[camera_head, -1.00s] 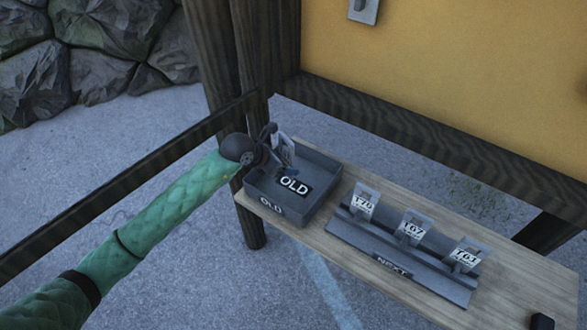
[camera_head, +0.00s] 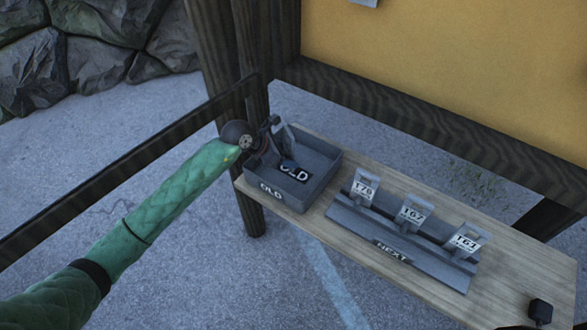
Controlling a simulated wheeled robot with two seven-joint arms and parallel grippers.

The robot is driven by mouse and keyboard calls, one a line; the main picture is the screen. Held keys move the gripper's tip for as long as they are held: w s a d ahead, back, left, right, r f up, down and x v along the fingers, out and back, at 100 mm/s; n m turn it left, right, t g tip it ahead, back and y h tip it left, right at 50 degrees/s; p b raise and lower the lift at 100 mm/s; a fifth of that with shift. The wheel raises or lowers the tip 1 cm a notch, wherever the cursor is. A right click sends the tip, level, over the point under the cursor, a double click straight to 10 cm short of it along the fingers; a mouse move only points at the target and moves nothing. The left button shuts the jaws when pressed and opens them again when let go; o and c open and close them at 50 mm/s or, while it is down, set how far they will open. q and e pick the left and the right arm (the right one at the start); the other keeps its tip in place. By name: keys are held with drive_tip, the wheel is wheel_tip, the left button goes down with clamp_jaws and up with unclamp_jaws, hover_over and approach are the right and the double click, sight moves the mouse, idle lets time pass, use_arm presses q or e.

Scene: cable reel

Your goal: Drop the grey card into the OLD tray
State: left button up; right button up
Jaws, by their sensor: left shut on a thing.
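The OLD tray (camera_head: 276,195) is a grey open box on the left end of the wooden shelf, with an OLD label on its front and another on its floor. My left gripper (camera_head: 281,143) is over the tray's back left part, shut on the grey card (camera_head: 289,139). The card is tilted and shows as a narrow grey piece beside the dark fingers; its printed face cannot be read. I cannot tell whether its lower end touches the tray. My right gripper is not in view.
A grey NEXT rack (camera_head: 400,246) holds three labelled grey cards upright, right of the tray. A small dark block (camera_head: 540,311) sits at the shelf's right end. Dark wooden posts (camera_head: 255,100) and a rail stand close behind my left gripper. The wooden shelf (camera_head: 318,222) is bare between tray and rack.

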use_arm(q)
drive_tip(key=shift+f, duration=0.95)
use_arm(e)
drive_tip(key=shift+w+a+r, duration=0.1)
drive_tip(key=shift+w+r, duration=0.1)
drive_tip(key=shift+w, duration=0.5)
